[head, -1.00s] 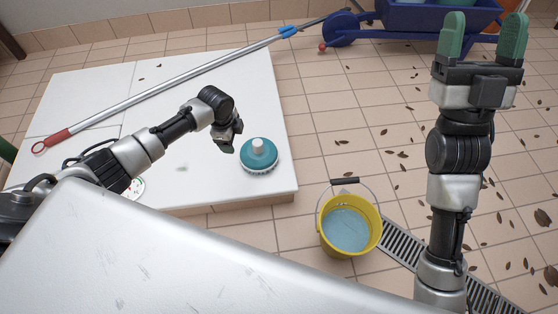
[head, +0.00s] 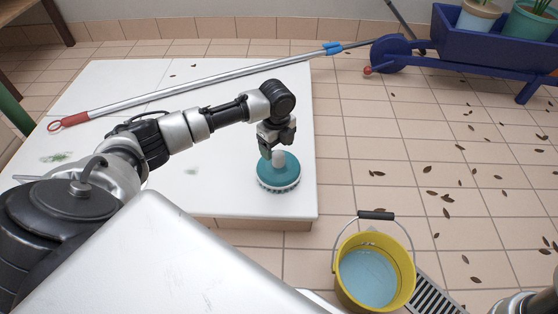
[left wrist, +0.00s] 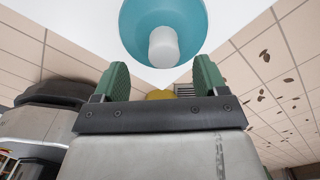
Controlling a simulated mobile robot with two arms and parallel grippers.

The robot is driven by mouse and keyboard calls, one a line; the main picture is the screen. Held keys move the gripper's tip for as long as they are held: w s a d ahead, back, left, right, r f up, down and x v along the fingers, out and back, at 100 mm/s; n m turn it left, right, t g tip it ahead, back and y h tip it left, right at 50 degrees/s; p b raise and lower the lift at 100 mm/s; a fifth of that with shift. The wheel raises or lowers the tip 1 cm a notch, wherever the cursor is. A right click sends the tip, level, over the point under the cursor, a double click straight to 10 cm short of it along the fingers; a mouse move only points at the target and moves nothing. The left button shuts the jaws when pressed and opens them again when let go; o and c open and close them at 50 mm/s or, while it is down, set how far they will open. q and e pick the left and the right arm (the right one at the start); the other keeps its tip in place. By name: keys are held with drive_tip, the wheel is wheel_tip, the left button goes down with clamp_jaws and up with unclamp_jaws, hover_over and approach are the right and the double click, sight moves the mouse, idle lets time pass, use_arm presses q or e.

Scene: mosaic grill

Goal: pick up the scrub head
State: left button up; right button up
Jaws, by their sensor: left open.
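The scrub head (head: 279,176) is a round teal disc with pale bristles beneath and a whitish knob on top. It sits on the white slab near its right front corner. My left gripper (head: 276,148) is above the scrub head, its fingers pointing down close to the knob. In the left wrist view the green fingers (left wrist: 161,78) are apart with nothing between them, and the scrub head (left wrist: 139,20) with its knob shows beyond the fingertips. I cannot tell from the head view whether a finger touches the knob. My right gripper is out of view.
The white slab (head: 115,85) carries a long pole (head: 215,86) with a red end. A yellow bucket (head: 346,286) of water stands on the tiled floor by a drain grate (head: 432,297). A blue wheelbarrow planter (head: 462,42) stands at the back right. Leaves litter the floor.

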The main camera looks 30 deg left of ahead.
sight(278, 154)
use_arm(q)
drive_tip(key=shift+f, duration=0.35)
wheel_tip(278, 154, down, 4)
drive_tip(key=b, duration=0.5)
drive_tip(key=shift+w+d, duration=0.15)
drive_tip(key=shift+f+b, duration=0.35)
drive_tip(key=shift+f, duration=0.05)
drive_tip(key=shift+r, duration=0.1)
drive_tip(key=shift+c, duration=0.5)
clamp_jaws()
drive_tip(key=shift+r, duration=0.1)
